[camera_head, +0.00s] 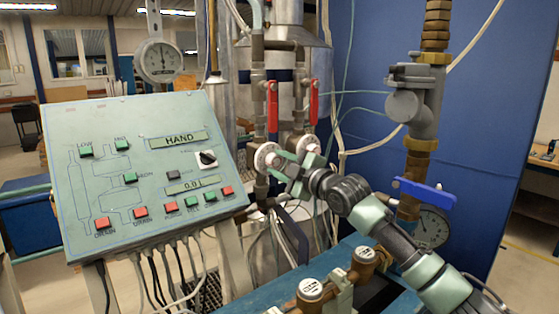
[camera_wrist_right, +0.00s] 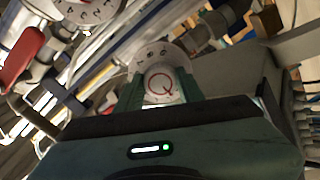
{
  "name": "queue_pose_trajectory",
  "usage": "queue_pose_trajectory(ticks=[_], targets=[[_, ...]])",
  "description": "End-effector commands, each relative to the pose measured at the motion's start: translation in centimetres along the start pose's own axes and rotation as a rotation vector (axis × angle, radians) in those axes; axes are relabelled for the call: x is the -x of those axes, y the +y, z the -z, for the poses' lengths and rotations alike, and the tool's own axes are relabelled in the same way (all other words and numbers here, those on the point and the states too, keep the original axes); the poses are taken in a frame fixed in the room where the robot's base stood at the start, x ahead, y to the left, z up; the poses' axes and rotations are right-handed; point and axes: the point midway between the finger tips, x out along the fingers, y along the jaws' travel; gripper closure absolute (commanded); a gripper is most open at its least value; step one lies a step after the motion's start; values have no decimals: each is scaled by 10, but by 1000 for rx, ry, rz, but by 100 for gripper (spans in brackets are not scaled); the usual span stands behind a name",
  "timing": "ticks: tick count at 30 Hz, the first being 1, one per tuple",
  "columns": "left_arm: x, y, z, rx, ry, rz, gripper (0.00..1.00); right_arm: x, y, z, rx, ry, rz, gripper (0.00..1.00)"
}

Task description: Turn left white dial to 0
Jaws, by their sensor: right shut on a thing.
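The left white dial (camera_head: 264,156) is a round knob on the left pipe, below a red lever. My right gripper (camera_head: 279,162) reaches it from the lower right and is shut on it, with a green finger on either side. In the right wrist view the held dial (camera_wrist_right: 161,82) shows a red Q-like mark on its face and small numbers on its rim, between the fingers. The number at its index mark cannot be read. The right white dial (camera_head: 308,146) is just to the right, and also shows at the upper left of the wrist view (camera_wrist_right: 88,8).
Red levers (camera_head: 272,105) hang above the dials. A sloped control panel (camera_head: 145,170) with buttons stands at the left. A brass pipe with a blue lever (camera_head: 425,192) and a gauge (camera_head: 431,228) is at the right, near my forearm. Brass water meters (camera_head: 311,290) sit in front.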

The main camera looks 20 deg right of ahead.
Motion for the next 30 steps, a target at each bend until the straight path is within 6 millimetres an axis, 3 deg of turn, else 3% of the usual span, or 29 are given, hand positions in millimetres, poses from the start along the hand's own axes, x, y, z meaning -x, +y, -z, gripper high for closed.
queue_pose_trajectory(ticks=[15, 30], targets=[[50, 0, 5, -1, 1, 0, 64, 0, 2, 1, 466, -2, 6, 100], [70, -1, 7, 0, 1, 0, 64, 0, -1, 0, 695, 0, 5, 100]])
